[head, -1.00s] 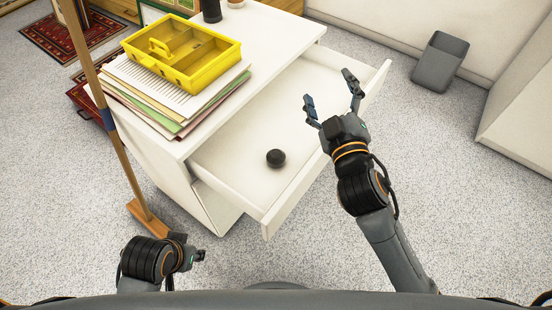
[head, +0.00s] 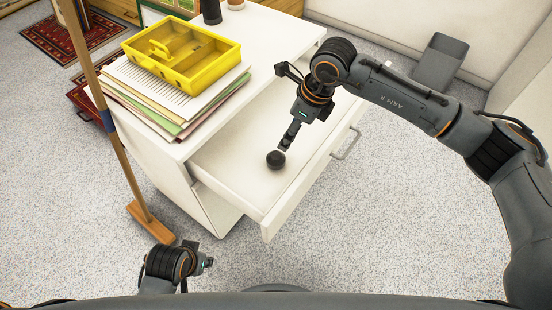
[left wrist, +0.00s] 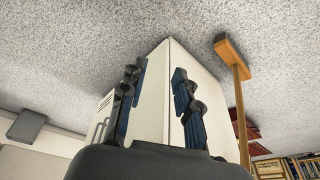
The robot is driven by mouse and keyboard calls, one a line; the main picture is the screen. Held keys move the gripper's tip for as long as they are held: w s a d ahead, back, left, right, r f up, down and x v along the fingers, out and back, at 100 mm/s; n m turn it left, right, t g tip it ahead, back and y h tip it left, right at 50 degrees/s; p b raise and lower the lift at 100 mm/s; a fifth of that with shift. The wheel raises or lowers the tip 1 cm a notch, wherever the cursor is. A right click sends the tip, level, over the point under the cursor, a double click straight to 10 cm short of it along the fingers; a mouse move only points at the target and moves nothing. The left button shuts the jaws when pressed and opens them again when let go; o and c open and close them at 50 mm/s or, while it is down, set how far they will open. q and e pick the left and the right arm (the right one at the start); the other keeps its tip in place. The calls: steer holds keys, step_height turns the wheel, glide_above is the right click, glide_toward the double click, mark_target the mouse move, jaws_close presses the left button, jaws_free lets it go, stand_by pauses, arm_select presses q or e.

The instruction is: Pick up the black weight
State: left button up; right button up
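The black weight (head: 276,159), a small round dark piece, lies on the floor of the open white drawer (head: 237,163), towards its front left. My right gripper (head: 284,148) reaches down into the drawer with its fingertips right at the weight's upper right side. Its fingers are seen edge-on, so their gap is hidden, and I cannot tell whether they touch the weight. My left gripper (head: 208,262) is low at the bottom of the head view, away from the drawer. In the left wrist view its two fingers (left wrist: 160,68) are spread with nothing between them.
The white cabinet (head: 285,38) carries a stack of papers (head: 130,83) and a yellow divided tray (head: 187,54). A broom (head: 122,150) stands at its left. A grey bin (head: 440,60) stands at the back right. The drawer's right part is clear.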

steer(key=b, duration=0.1)
glide_above(277, 156)
steer(key=d, duration=0.2)
step_height(277, 156, down, 8)
steer(key=shift+s+d+r, duration=0.1)
steer(key=shift+s, duration=0.05)
steer(key=x, duration=0.3)
steer(key=b+x, duration=0.1)
steer(key=x, duration=0.1)
steer(key=shift+s+a, duration=0.1)
steer(key=shift+a, duration=0.25)
steer(key=shift+f, duration=0.3)
arm_select(q)
steer(key=w+v, duration=0.1)
steer(key=v, duration=0.6)
steer(key=shift+r, duration=0.35)
arm_select(e)
steer(key=shift+r, duration=0.1)
steer(key=c, duration=1.4)
